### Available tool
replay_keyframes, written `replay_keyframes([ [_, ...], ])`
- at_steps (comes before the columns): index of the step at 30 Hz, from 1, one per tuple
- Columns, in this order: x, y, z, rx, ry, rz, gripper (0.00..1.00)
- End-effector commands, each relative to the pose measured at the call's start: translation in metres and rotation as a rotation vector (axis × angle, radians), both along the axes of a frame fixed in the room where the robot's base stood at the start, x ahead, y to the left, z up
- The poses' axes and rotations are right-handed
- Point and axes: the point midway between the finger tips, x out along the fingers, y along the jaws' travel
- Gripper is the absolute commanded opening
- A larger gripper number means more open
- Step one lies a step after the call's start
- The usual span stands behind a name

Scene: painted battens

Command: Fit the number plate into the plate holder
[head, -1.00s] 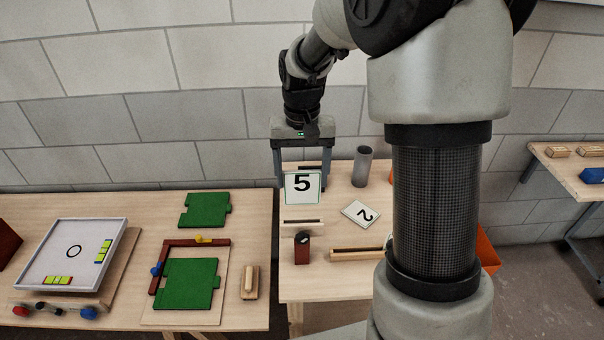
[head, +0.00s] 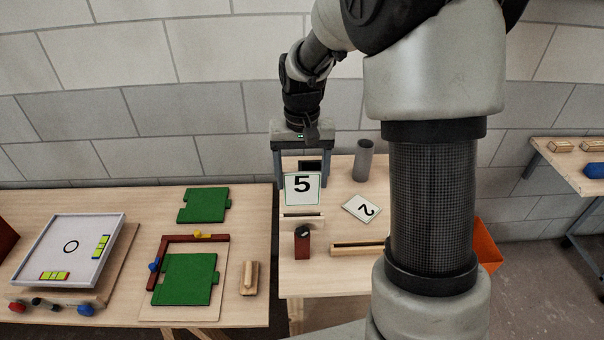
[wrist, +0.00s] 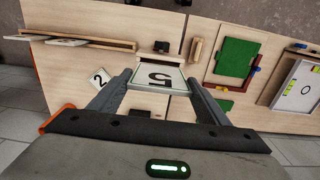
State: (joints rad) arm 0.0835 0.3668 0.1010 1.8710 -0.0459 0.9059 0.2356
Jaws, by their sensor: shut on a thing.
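My gripper (head: 302,184) is shut on the white number plate marked 5 (head: 303,190), one finger at each side edge. The plate hangs above the right table, its number facing the head camera. In the wrist view the plate (wrist: 158,79) spans between the fingers. Just in front of and below it in the head view is a short pale slotted block (head: 302,222). A longer wooden slotted bar (head: 358,248) lies to the right. I cannot tell which is the plate holder. The gap between plate and table is hard to judge.
A plate marked 2 (head: 362,208) lies flat on the right. A grey tube (head: 363,160) stands behind it. A dark red block with a black knob (head: 302,246) stands in front of the pale block. The left table holds green panels (head: 186,279) and a white tray (head: 112,250).

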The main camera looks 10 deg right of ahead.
Motion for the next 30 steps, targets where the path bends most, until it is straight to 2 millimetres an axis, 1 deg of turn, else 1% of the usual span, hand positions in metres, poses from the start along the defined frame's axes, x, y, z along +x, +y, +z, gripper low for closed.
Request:
replay_keyframes([
  [1, 0.0, 0.0, -0.009, 0.0, 0.001, 0.0, 0.47],
  [3, 0.0, 0.0, -0.016, 0.0, 0.001, 0.0, 0.47],
  [9, 0.0, 0.0, -0.026, 0.0, 0.001, 0.0, 0.47],
  [30, 0.0, 0.0, -0.026, 0.0, 0.0, 0.0, 0.47],
])
